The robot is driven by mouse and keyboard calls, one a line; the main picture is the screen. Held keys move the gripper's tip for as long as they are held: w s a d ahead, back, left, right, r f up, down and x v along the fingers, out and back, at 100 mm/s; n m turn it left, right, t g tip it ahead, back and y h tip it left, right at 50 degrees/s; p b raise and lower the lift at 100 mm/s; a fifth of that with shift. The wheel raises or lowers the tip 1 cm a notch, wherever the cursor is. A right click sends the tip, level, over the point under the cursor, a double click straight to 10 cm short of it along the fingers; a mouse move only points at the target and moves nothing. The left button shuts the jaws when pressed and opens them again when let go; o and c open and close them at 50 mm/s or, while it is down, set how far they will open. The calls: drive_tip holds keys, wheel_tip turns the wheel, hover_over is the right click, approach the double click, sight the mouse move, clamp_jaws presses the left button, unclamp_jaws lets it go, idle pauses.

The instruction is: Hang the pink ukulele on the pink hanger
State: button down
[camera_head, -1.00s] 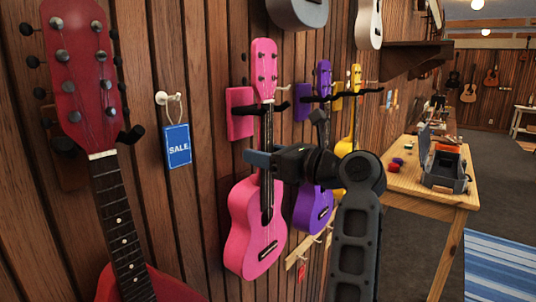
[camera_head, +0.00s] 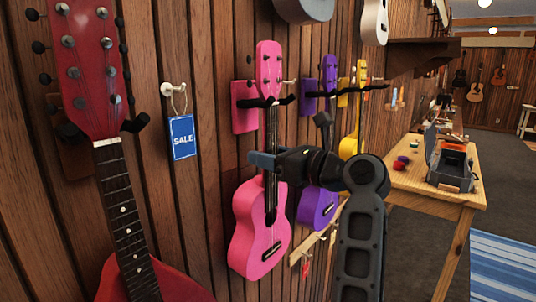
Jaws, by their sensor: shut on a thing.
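The pink ukulele (camera_head: 260,232) is upright against the wood wall, in the middle of the head view. Its headstock (camera_head: 269,68) is in front of the pink hanger (camera_head: 244,106), and the hanger's dark prongs show at both sides of the neck just below the headstock. I cannot tell whether the headstock rests on the prongs. My gripper (camera_head: 265,160) is shut on the ukulele's neck, low down near the body. The fingers partly hide the neck there.
A purple ukulele (camera_head: 318,206) and a yellow one (camera_head: 348,147) hang just to the right. A red guitar (camera_head: 125,225) hangs at the left, beside a blue SALE tag (camera_head: 183,137). A wooden table (camera_head: 408,180) with an open toolbox (camera_head: 450,167) stands at the right.

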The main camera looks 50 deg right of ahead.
drive_tip(key=shift+s+f, duration=0.15)
drive_tip(key=shift+s, duration=0.6)
idle(0.6)
drive_tip(key=shift+c, duration=2.2)
unclamp_jaws()
drive_tip(key=shift+f, duration=0.1)
drive_tip(key=shift+s, duration=0.1)
drive_tip(key=shift+s, duration=0.9)
drive_tip(key=shift+s, duration=1.25)
